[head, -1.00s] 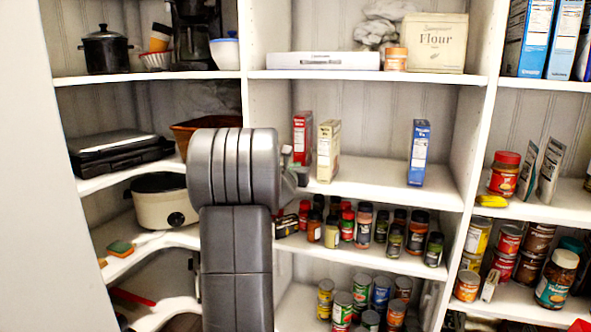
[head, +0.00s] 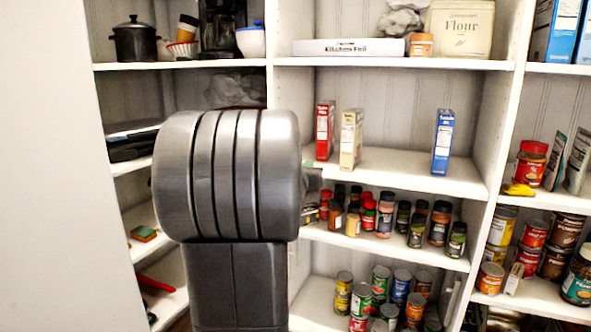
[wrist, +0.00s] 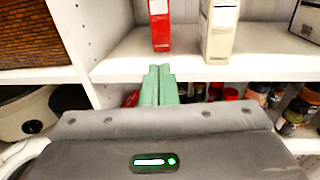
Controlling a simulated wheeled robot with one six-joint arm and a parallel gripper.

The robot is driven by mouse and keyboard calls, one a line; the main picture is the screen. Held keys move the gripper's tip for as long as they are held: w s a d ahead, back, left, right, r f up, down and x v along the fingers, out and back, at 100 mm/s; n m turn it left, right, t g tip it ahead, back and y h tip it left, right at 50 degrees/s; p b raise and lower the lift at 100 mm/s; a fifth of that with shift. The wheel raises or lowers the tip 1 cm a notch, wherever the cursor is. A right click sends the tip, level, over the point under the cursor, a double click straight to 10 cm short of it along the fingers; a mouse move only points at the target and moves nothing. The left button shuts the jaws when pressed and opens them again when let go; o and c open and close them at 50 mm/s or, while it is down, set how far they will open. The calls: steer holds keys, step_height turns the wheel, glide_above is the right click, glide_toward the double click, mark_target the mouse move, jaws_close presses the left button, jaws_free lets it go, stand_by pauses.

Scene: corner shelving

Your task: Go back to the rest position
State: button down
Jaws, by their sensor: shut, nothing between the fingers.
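My gripper (wrist: 158,86) shows in the wrist view as two green fingers, shut together and empty. They point at the front edge of the shelf with the red box (wrist: 160,24) and the cream box (wrist: 218,30), a little below and in front of them. In the head view my arm fills the left middle and hides most of the gripper. The same red box (head: 325,131) and cream box (head: 351,139) stand upright right of the arm, with a blue box (head: 442,142) farther right.
Spice jars (head: 385,214) stand on the shelf below, and cans (head: 380,283) below that. A wicker basket (wrist: 25,32) and a cream slow cooker (wrist: 28,112) are at left in the wrist view. A white upright panel (wrist: 74,40) stands close left of the fingers.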

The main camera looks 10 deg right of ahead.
stand_by(0.3)
steer(key=p, duration=0.3)
glide_toward(321, 151)
steer(key=x, duration=0.3)
steer(key=shift+w+r, duration=0.15)
steer(key=shift+w, duration=0.15)
steer(key=shift+p+x, duration=0.65)
steer(key=shift+x, duration=1.1)
steer(key=shift+d, duration=0.1)
steer(key=shift+s+f, duration=0.1)
steer(key=shift+f, duration=0.15)
